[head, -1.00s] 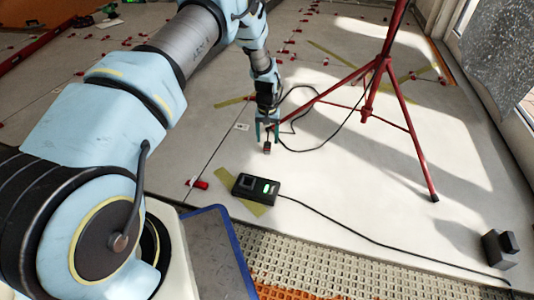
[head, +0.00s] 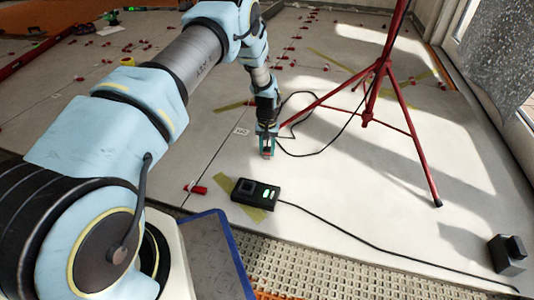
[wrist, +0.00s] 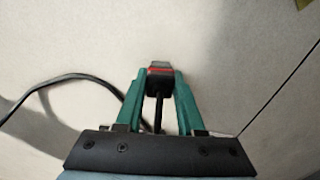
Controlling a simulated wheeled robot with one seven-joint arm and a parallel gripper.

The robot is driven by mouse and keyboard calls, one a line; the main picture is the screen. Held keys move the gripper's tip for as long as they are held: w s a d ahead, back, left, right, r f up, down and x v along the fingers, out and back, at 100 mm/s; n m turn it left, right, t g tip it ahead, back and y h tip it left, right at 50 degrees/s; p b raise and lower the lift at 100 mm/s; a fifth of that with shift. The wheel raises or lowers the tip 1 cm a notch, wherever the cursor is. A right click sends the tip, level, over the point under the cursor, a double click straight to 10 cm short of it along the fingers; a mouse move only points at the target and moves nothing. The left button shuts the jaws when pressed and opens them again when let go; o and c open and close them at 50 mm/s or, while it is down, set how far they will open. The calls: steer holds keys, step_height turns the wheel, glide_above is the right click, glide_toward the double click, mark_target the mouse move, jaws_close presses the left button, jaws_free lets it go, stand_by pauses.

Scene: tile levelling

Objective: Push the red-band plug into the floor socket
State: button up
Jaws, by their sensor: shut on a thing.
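My gripper (head: 267,153) is shut on the red-band plug, above or at the pale floor, beyond the floor socket. In the wrist view the plug (wrist: 160,82) is a dark block with a red band, held between the tips of two green fingers (wrist: 160,92). A dark stem runs back from it between the fingers. The floor socket (head: 250,194) is a black box with two green-lit spots, lying nearer to me and apart from the plug. Whether the plug touches the floor I cannot tell. The socket is not in the wrist view.
A red tripod (head: 368,112) stands right of my gripper, with a black cable (head: 308,155) looping between them. Another cable (head: 350,234) runs from the socket to a black block (head: 507,254). A red clip (head: 196,189) lies left of the socket. Floor between gripper and socket is clear.

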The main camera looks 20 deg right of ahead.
mark_target(267, 148)
jaws_close()
steer(key=shift+r, duration=0.15)
steer(key=shift+r+p, duration=2.25)
steer(key=shift+r, duration=0.65)
